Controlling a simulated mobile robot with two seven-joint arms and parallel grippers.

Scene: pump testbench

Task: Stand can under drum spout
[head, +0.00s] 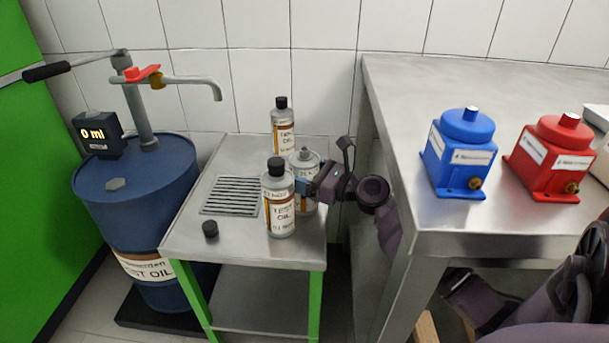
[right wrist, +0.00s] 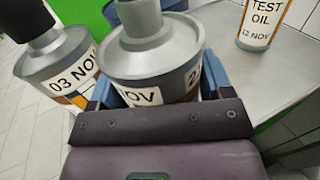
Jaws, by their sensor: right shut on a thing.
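A blue oil drum (head: 135,200) stands at the left; its hand pump ends in a grey spout (head: 217,92) bent downward. A grate (head: 232,195) is set in the small steel table left of the cans. My right gripper (head: 305,187) is shut on a grey can without a black cap (head: 304,160). The can is upright, partly hidden by the front can; in the right wrist view this held can (right wrist: 150,60) sits between the jaws of my gripper (right wrist: 155,95). I cannot tell whether its base touches the table. My left gripper is not in view.
A black-capped can (head: 280,205) stands in front of the held can, another (head: 283,130) behind it. A loose black cap (head: 210,229) lies on the small table (head: 190,240). A steel bench (head: 400,130) at the right carries blue (head: 460,160) and red (head: 550,165) pumps. The drum display (head: 97,134) reads 0 ml.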

